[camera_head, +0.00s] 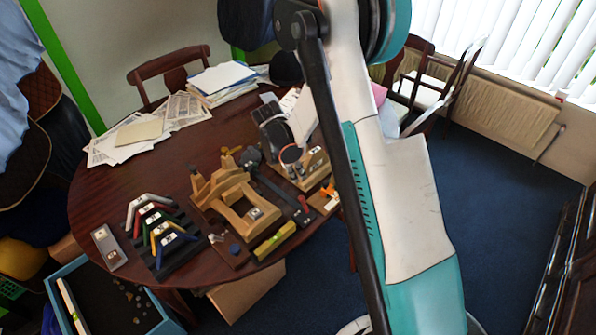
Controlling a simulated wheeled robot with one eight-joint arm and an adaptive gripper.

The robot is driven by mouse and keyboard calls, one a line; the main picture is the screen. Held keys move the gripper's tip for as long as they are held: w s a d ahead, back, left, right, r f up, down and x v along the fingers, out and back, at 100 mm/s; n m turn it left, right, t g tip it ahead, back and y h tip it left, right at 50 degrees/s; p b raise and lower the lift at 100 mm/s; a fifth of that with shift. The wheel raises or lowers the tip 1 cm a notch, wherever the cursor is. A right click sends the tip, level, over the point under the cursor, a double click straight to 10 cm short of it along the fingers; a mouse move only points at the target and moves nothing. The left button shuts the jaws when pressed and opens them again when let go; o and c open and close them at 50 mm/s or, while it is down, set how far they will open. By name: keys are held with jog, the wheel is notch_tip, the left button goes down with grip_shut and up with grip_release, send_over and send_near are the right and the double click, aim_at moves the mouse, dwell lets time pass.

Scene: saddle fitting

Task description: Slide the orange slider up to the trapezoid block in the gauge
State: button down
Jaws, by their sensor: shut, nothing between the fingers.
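The orange slider (328,190) is a small orange piece at the right edge of the table, just left of my arm. It lies on or against a small wooden board (321,202), which seems to be the gauge. My arm link covers the view just to its right. I cannot make out the trapezoid block, or the gap between it and the slider. My own large white and teal arm link (410,205) rises through the middle of the view. I cannot make out my gripper or its fingers.
The round dark wooden table (95,205) also holds a wooden frame fixture (225,195), a black rack (165,255) with coloured angled pieces, a yellow level (274,241), a black bar tool (280,190) and papers (130,140). A blue bin (70,270) stands at the lower left.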

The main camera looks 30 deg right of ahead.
aim_at(332, 191)
jog(key=d+f, duration=0.1)
jog(key=f, duration=0.1)
jog(key=d+f+b, duration=0.1)
jog(key=d+f, duration=0.2)
jog(key=f, duration=0.1)
jog(key=shift+s+d+b, duration=0.3)
jog(key=shift+d+b, duration=0.05)
jog(key=shift+b, duration=0.05)
jog(key=shift+d+f, duration=0.1)
jog(key=shift+d, duration=0.35)
jog(key=d, duration=0.2)
jog(key=w+d, duration=0.1)
jog(key=d, duration=0.1)
jog(key=shift+w+d+b, duration=0.2)
jog(key=shift+b, duration=0.2)
jog(key=shift+a, duration=0.1)
